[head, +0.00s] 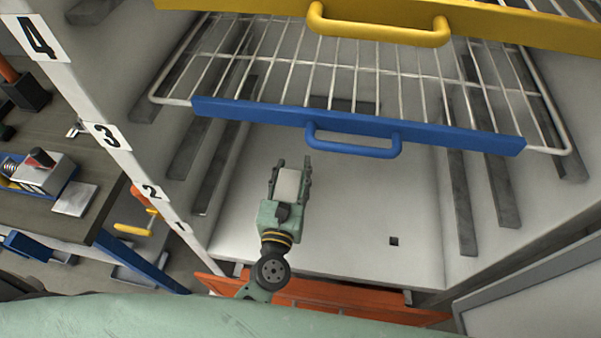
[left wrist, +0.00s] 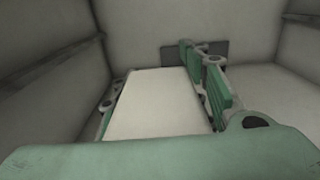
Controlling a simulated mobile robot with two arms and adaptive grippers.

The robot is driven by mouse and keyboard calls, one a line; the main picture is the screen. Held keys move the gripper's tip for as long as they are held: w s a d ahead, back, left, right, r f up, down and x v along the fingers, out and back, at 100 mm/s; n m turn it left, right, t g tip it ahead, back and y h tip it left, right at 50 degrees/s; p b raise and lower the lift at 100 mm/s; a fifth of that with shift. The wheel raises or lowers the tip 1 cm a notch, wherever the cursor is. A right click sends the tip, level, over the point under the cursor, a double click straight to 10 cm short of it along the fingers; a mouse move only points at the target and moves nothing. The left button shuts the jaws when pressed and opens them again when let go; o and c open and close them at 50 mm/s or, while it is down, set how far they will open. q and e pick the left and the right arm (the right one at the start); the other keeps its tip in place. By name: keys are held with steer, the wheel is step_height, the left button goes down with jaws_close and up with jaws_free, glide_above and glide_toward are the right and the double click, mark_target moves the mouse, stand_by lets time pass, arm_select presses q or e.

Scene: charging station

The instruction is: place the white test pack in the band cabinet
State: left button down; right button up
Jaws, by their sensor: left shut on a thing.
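The white test pack (head: 288,184) is held between the fingers of my left gripper (head: 289,176). In the left wrist view the pack (left wrist: 155,103) is a pale block between the green finger pads of the gripper (left wrist: 160,98). The gripper is inside the open cabinet (head: 340,215), over its white floor and below the blue-fronted wire shelf (head: 350,127). I cannot tell whether the pack touches the floor. My right gripper is not in view.
A yellow-fronted wire shelf (head: 420,18) is above the blue one. An orange-red front (head: 330,298) runs along the cabinet's bottom. Number labels 1 to 4 mark the left post (head: 92,112). A workbench (head: 50,222) with tools stands left. A grey door panel (head: 540,300) is at right.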

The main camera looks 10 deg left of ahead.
arm_select(q)
steer(key=w+f, duration=0.1)
steer(key=f, duration=0.1)
steer(key=w+f, duration=0.1)
steer(key=f, duration=0.1)
steer(key=w+f, duration=0.1)
steer(key=f, duration=0.1)
steer(key=shift+w+d+b, duration=0.2)
steer(key=shift+w+b, duration=0.15)
steer(key=shift+w, duration=0.05)
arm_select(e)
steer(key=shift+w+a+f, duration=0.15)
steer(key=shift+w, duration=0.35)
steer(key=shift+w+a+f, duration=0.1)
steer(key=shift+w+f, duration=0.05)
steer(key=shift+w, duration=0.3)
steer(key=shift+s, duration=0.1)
arm_select(q)
steer(key=c, duration=1.5)
jaws_free()
steer(key=shift+s+f, duration=0.1)
steer(key=shift+f, duration=0.1)
steer(key=o, duration=0.5)
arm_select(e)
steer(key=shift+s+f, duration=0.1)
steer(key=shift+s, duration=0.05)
